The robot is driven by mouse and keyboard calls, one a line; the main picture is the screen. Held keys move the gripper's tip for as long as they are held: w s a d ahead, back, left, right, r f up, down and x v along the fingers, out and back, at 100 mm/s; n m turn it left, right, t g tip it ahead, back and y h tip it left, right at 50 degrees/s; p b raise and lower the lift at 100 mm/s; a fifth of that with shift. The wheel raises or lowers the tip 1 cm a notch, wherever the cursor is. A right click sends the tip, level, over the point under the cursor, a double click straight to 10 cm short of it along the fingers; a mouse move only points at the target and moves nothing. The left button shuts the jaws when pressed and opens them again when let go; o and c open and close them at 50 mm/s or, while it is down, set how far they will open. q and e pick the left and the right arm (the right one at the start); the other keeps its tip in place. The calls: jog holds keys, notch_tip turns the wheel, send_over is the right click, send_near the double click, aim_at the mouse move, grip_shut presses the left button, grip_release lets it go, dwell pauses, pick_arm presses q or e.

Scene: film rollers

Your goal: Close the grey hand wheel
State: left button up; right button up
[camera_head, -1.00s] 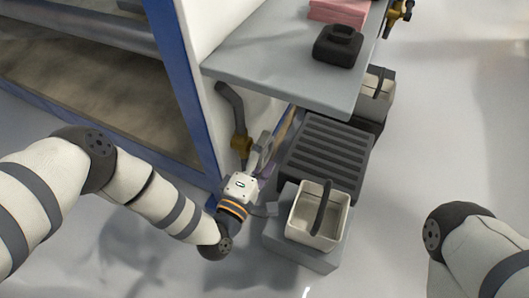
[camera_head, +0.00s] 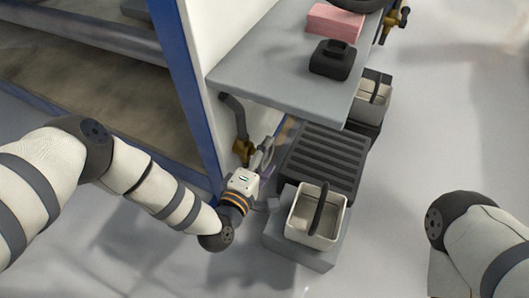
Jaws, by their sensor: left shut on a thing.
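A brass valve (camera_head: 243,149) sits at the lower end of a grey pipe (camera_head: 234,112), beside the blue-edged white panel and below the grey shelf. My left gripper (camera_head: 264,158) reaches in from the lower left, just right of the valve. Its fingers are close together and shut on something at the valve. The grey hand wheel is mostly hidden by the fingers and wrist, and I cannot make out its rim or how far it is turned. My right arm shows at the lower right, but its gripper is out of view.
The grey shelf (camera_head: 285,60) overhangs the valve area and carries a black object (camera_head: 331,60) and a pink block (camera_head: 335,23). A dark ribbed box (camera_head: 322,160) and a pale bin (camera_head: 315,215) with a dark handle stand right of the gripper. Floor is clear farther right.

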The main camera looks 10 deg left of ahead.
pick_arm(q)
jog(key=g+p, duration=0.2)
jog(key=shift+r+g+y+p, duration=0.3)
jog(key=shift+y, duration=0.1)
jog(key=shift+f+g+p, duration=0.15)
jog(key=shift+g+p, duration=0.5)
jog(key=shift+g, duration=0.15)
pick_arm(e)
jog(key=shift+w+d+r+t, duration=0.15)
jog(key=shift+w+r, duration=0.15)
jog(key=shift+r, duration=0.65)
jog(key=shift+w+r+t, duration=0.15)
jog(key=shift+w+r, duration=0.1)
jog(key=shift+r, duration=0.7)
pick_arm(q)
jog(key=shift+f+y, duration=0.1)
jog(key=shift+y, duration=0.2)
jog(key=o, duration=1.1)
jog(key=shift+o, duration=0.2)
jog(key=v, duration=1.2)
